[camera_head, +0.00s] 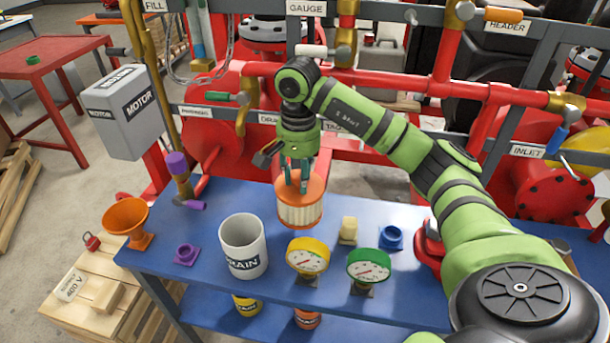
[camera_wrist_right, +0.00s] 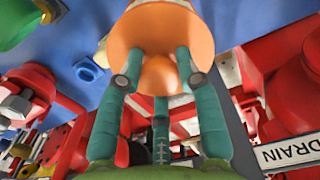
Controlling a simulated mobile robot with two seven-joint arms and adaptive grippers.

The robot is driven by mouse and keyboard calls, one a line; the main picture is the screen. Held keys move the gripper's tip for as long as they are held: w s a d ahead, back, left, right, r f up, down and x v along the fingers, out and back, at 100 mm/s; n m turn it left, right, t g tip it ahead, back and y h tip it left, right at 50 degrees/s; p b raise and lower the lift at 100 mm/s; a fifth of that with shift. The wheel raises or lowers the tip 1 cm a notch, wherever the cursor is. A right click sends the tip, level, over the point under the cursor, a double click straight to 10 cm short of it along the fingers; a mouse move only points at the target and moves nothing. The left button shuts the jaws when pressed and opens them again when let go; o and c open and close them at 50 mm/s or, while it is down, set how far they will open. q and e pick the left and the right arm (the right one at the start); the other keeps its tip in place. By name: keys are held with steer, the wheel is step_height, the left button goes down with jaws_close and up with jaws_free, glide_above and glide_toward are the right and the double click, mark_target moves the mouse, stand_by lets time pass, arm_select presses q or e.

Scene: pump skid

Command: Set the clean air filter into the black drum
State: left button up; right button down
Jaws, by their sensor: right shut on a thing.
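My right gripper (camera_head: 296,188) is shut on the clean air filter (camera_head: 299,214), a cream pleated cylinder with orange end caps. It points down, and the filter hangs roughly upright at the back part of the blue table; I cannot tell whether its base touches the top. In the right wrist view the teal fingers (camera_wrist_right: 158,75) close around the orange knob on the filter's orange cap (camera_wrist_right: 135,28). I cannot clearly make out the black drum; a large dark shape (camera_head: 492,65) stands behind the pipes at upper right. My left gripper is not in view.
The blue table (camera_head: 215,205) holds a white DRAIN mug (camera_head: 243,248), a yellow gauge (camera_head: 308,257), a green gauge (camera_head: 369,267), a blue fitting (camera_head: 391,237) and an orange funnel (camera_head: 128,221). Red pipes (camera_head: 430,88) and a grey frame stand behind. A red table (camera_head: 40,70) stands at upper left.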

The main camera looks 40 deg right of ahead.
steer(key=shift+d+f, duration=0.3)
steer(key=shift+f, duration=0.6)
steer(key=shift+s+f+p, duration=0.15)
steer(key=shift+f+p, duration=0.3)
steer(key=shift+f, duration=0.2)
step_height(320, 180, down, 4)
steer(key=shift+r+p, duration=0.15)
steer(key=shift+p, duration=0.3)
steer(key=shift+f+b, duration=0.2)
steer(key=shift+b, duration=0.1)
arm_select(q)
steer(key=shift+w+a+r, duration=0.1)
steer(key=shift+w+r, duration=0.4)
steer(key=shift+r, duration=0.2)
arm_select(e)
steer(key=c, duration=0.8)
jaws_free()
steer(key=shift+c, duration=0.2)
steer(key=shift+r, duration=0.1)
